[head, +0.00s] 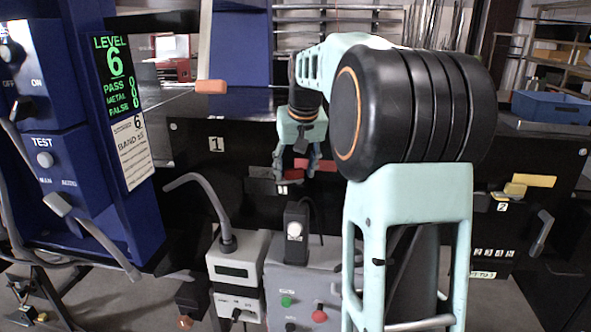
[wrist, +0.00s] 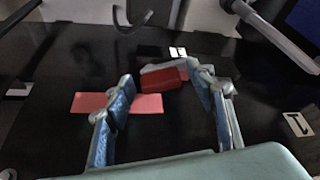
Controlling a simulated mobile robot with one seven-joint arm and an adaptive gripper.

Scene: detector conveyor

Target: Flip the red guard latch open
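The red guard latch shows in the wrist view as a dark red block (wrist: 161,80) beside a grey bar (wrist: 158,67) on a black panel. A flat, lighter red plate (wrist: 117,103) lies to its left. In the head view the red part (head: 301,164) is small and partly covered by my gripper (head: 295,172). In the wrist view my gripper (wrist: 166,86) is open, with its blue-padded fingers spread and the red block between and just beyond their tips. The block seems apart from the fingers; contact cannot be told for sure.
A white label "1" (head: 216,144) marks the black panel (head: 232,172) left of the latch. A grey bent rod (head: 203,195) and grey control boxes (head: 300,275) stand below. A blue cabinet (head: 75,150) is at left. An orange-tipped handle (head: 210,86) sticks out above.

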